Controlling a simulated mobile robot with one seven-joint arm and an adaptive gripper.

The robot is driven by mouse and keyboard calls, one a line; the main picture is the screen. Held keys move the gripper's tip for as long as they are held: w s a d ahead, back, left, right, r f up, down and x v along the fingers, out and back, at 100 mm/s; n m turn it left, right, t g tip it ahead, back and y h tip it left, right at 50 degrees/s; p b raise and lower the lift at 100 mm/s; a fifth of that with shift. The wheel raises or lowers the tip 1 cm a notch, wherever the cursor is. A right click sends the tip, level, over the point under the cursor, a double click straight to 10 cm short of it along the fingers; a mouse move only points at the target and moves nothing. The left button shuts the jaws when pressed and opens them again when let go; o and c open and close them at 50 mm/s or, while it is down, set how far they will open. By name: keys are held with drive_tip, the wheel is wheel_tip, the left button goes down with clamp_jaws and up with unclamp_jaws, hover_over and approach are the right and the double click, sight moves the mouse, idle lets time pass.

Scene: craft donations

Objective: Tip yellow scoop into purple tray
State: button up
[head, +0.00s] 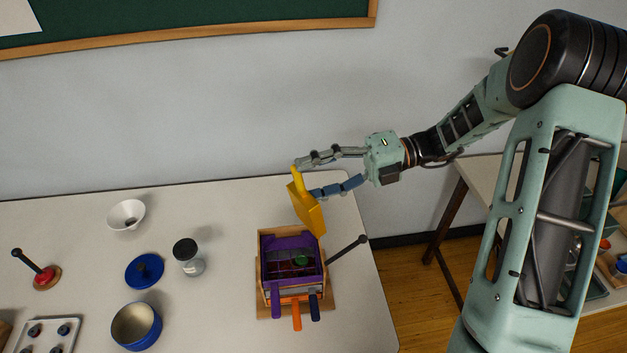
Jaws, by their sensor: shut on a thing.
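The yellow scoop (306,207) is held by its handle in my gripper (304,176). My gripper is shut on the handle and comes in from the right. The scoop is tilted, with its lower end pointing down at the back right part of the purple tray. The purple tray (271,283) sits on top of a wooden box on the table. Dark red and green things show inside the tray. The scoop hangs above or just at the tray's far rim; I cannot tell if they touch. The inside of the scoop is hidden from this view.
A dark rod (347,249) sticks out to the right of the box. Orange and blue strips (296,315) hang at its front. Left of it stand a lidded jar (188,257), a blue lid (144,271), a blue pot (137,327) and a white bowl (126,215).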

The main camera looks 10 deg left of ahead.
wheel_tip(320, 180, up, 2)
drive_tip(key=n+t+h, duration=0.1)
drive_tip(key=t+h, duration=0.1)
drive_tip(key=h, duration=0.1)
drive_tip(key=n+t+h, duration=0.1)
drive_tip(key=h, duration=0.2)
drive_tip(key=shift+a+r+t, duration=0.1)
drive_tip(key=shift+t, duration=0.3)
drive_tip(key=shift+r+n+t+h, duration=0.35)
drive_tip(key=shift+t+h, duration=0.45)
drive_tip(key=shift+h, duration=0.25)
drive_tip(key=shift+r+n+t+h, duration=0.25)
drive_tip(key=shift+r+t+h, duration=0.1)
drive_tip(key=shift+t+h, duration=0.6)
drive_tip(key=shift+r+n+t+h, duration=0.35)
drive_tip(key=shift+t+h, duration=0.3)
drive_tip(key=shift+h, duration=0.55)
